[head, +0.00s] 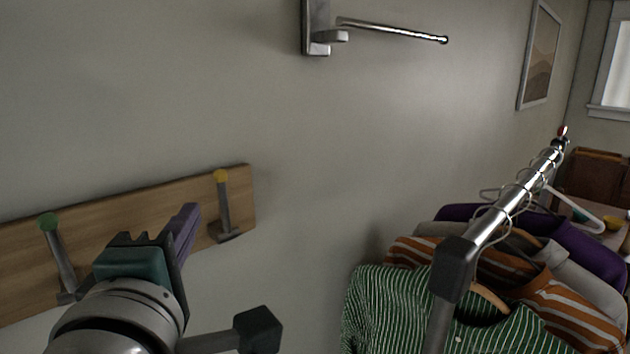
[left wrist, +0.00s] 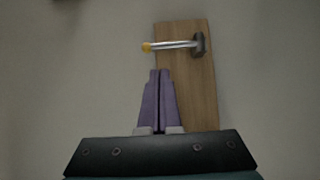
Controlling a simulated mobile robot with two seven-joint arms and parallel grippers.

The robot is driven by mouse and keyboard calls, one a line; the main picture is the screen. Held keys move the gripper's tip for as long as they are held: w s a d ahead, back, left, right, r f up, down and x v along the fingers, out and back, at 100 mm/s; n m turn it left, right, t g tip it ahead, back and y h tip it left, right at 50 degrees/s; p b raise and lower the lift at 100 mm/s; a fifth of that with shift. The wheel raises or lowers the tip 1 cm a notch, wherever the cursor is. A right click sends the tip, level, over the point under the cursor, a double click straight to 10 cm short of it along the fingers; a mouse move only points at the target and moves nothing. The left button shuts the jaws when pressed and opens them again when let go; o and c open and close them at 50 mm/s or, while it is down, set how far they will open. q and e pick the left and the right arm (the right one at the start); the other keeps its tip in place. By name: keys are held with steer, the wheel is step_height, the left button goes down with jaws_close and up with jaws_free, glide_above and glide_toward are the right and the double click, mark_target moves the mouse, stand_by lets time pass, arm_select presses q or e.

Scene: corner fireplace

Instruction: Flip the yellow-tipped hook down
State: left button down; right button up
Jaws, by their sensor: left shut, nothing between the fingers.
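The yellow-tipped hook (head: 224,205) is mounted near the right end of a wooden board (head: 150,200) on the wall. Its yellow tip points up and its grey base sits at the bottom. In the left wrist view the hook (left wrist: 175,45) lies sideways across the board (left wrist: 203,95), yellow tip to the left. My left gripper (head: 190,215) is shut and empty, with purple fingers just left of the hook in the head view. In the left wrist view the fingertips (left wrist: 160,72) end just below the hook's rod, with a small gap in the picture. My right gripper is not in view.
A green-tipped hook (head: 58,255) is on the board, left of my gripper. A metal wall bracket with a rod (head: 390,30) is higher up. A clothes rail (head: 500,210) with hanging shirts (head: 400,310) stands at the right. The wall between is clear.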

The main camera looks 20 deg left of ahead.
mark_target(224, 206)
arm_select(q)
steer(key=p+x, duration=0.1)
steer(key=x, duration=0.6)
steer(key=shift+d, duration=0.1)
